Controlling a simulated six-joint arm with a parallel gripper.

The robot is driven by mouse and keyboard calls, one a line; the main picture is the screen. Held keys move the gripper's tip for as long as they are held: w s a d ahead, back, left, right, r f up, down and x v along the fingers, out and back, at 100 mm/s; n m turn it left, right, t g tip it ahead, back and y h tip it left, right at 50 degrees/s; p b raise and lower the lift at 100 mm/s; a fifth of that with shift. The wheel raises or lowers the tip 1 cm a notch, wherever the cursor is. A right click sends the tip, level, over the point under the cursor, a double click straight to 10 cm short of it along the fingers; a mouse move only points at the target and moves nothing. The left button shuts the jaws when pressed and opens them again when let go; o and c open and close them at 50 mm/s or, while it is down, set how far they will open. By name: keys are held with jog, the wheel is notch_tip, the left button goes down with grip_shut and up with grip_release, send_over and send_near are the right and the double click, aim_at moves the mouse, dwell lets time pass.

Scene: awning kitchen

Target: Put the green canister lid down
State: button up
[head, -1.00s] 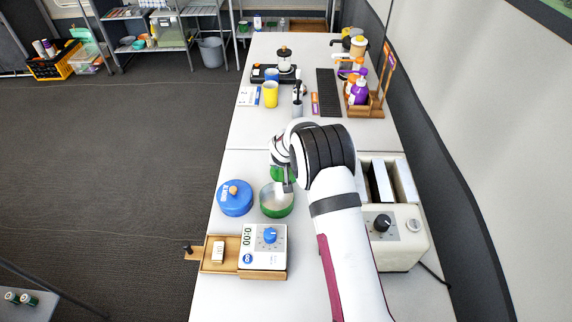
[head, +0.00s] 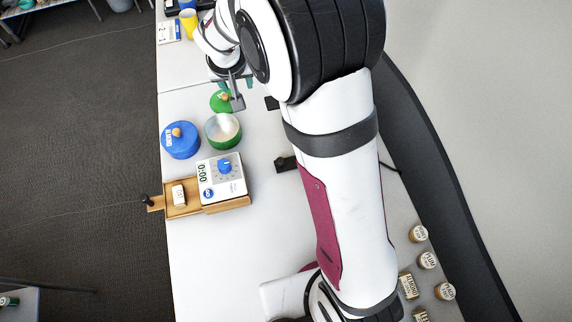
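The green canister lid (head: 219,103), with a pale knob, shows just behind the open green canister (head: 223,132). The canister holds something white. My gripper (head: 238,98) points down at the right side of the lid, and a grey finger overlaps its edge in this view. My arm and wrist hide much of the gripper, so I cannot tell whether it grips the knob or is apart from it. I also cannot tell whether the lid rests on the counter.
A blue canister (head: 180,143) with a wooden knob stands left of the green one. A white timer box (head: 222,178) on a wooden tray (head: 183,212) is in front. Several small jars (head: 427,260) stand at the lower right. The counter (head: 205,255) is clear at the front left.

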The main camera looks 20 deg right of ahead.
jog(key=s+d+r+m+g, duration=0.1)
jog(key=s+d+r, duration=0.3)
jog(key=s, duration=0.4)
jog(key=s+r+m+g+y, duration=0.1)
jog(key=s+g, duration=0.1)
jog(key=s, duration=1.1)
jog(key=s+r+m+g+y, duration=0.1)
jog(key=s+m+g, duration=0.1)
jog(key=s, duration=1.1)
jog(key=shift+s+r, duration=0.2)
jog(key=shift+r, duration=0.1)
